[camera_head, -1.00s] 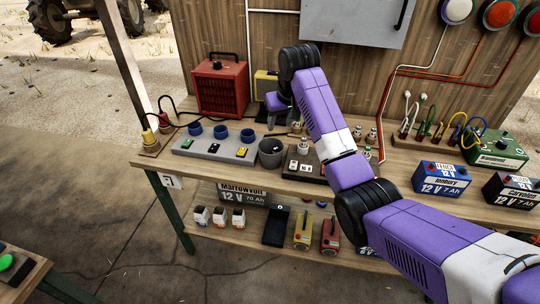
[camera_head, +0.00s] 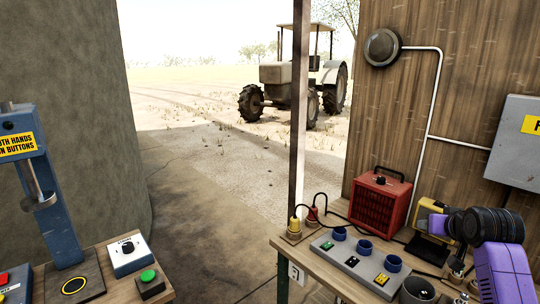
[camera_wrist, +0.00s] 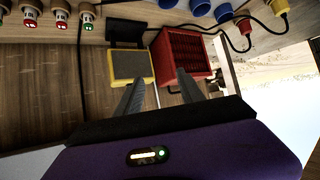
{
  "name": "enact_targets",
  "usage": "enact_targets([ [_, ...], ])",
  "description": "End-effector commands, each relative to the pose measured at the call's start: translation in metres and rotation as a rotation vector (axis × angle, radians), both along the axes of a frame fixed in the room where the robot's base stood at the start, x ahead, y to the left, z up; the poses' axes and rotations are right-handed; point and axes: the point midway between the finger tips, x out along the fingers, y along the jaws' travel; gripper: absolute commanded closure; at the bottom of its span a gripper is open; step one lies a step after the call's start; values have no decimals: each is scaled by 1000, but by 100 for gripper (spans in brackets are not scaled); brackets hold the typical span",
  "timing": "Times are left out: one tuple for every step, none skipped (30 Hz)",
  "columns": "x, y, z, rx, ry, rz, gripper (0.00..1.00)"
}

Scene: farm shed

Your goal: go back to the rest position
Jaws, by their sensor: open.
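My gripper (camera_wrist: 160,90) is open in the wrist view, its two grey fingers apart with nothing held between them. It is over the workbench (camera_head: 325,283), by a red heater (camera_wrist: 181,52) and a yellow box (camera_wrist: 130,66), which appear beyond the fingertips. In the head view my purple arm enters at the lower right, and my gripper (camera_head: 432,235) is partly hidden against the yellow box (camera_head: 424,212). The red heater (camera_head: 381,200) stands just left of it. I cannot tell the exact gap to either.
A grey panel with blue sockets (camera_head: 361,262) lies at the bench front, with a dark cup (camera_head: 416,291) beside it. A blue press (camera_head: 45,195) stands on another table at left. Open ground leads to a tractor (camera_head: 293,80). A grey cabinet (camera_head: 517,145) hangs on the wall.

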Motion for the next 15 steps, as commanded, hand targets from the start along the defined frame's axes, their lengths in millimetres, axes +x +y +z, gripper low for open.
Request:
enact_targets([
  [-2,10,-7,-8,-50,8,55],
  [-3,14,-8,-15,-83,13,55],
  [-5,21,-12,-22,-122,17,55],
  [-7,27,-14,-27,-151,21,55],
  [-10,33,-17,-31,-182,25,55],
  [-16,42,-22,-37,-219,30,55],
  [-20,49,-26,-41,-247,34,55],
  [-26,55,-30,-44,-273,37,55],
  [-34,64,-35,-49,-307,40,55],
  [-41,71,-38,-52,-333,42,55],
  [-48,78,-42,-54,-355,45,55],
  [-58,87,-47,-57,-384,48,55],
  [-66,94,-50,-60,-405,50,55],
  [-74,101,-53,-62,-425,53,55],
  [-86,109,-58,-64,-449,55,55],
])
